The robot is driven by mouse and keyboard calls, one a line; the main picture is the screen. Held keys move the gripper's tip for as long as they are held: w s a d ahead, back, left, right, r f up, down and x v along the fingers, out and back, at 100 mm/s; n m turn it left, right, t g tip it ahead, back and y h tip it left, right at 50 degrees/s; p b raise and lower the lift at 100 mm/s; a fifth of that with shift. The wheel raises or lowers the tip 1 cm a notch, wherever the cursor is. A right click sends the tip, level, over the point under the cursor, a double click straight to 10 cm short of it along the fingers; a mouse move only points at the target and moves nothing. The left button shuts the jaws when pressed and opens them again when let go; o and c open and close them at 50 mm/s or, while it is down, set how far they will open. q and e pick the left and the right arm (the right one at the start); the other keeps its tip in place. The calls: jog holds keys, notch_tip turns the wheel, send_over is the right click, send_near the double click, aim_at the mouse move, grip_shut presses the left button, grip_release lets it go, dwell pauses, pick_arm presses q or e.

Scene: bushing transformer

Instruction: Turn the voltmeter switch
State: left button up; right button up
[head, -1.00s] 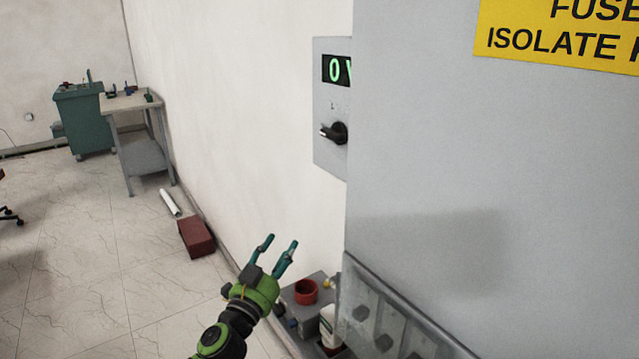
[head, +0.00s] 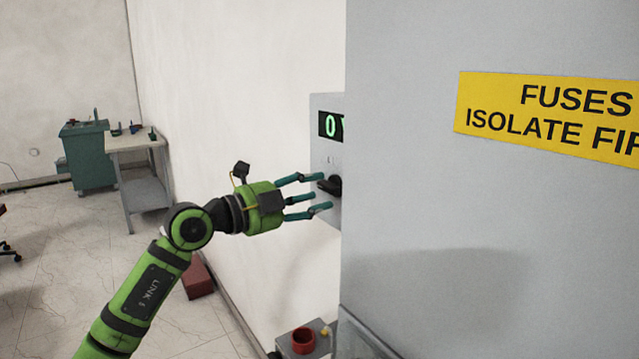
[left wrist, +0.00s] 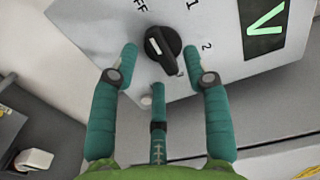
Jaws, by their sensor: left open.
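The black voltmeter switch (left wrist: 163,45) is a rotary knob on a grey panel (left wrist: 105,40), with labels ending in "FF", then "1" and "2" around it. In the head view the switch (head: 331,185) is partly hidden by the grey cabinet and my fingers. A green-lit display (head: 330,125) above it shows "0" and a cut-off character; it also shows in the left wrist view (left wrist: 265,22). My left gripper (head: 324,192) is open in front of the panel. In the left wrist view its teal fingertips stand on either side of the knob, with a third finger below. Contact cannot be told.
The large grey cabinet (head: 430,210) with a yellow fuse warning sign (head: 560,115) stands close on the right. A bench (head: 135,142) and a green cabinet (head: 88,155) stand far left.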

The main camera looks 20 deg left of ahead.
pick_arm(q)
jog(key=shift+x, duration=0.85)
jog(key=shift+w, duration=0.15)
grip_shut()
pick_arm(e)
jog(key=shift+a+r, duration=0.5)
